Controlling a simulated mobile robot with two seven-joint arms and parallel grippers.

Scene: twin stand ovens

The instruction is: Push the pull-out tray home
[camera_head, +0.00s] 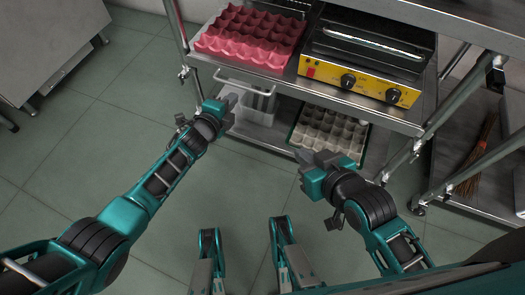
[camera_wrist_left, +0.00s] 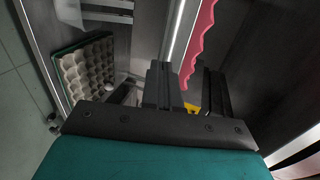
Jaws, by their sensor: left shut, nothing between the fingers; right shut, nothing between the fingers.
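A pale bar like a handle (camera_head: 243,87) shows just below the front edge of the upper shelf; I cannot tell whether it belongs to the pull-out tray, and no tray is clearly seen sliding out. My left gripper (camera_head: 228,103) is shut and empty, close in front of that bar and the stand's left side. Its fingers (camera_wrist_left: 190,88) also show in the left wrist view, near the shelf edge. My right gripper (camera_head: 318,158) is shut and empty, in front of the lower shelf, by the pale egg tray (camera_head: 326,133).
A red egg tray (camera_head: 252,37) and a yellow-fronted oven (camera_head: 362,82) with two knobs stand on the upper shelf. A pale container (camera_head: 258,107) is on the lower shelf. The floor at left (camera_head: 90,130) is clear.

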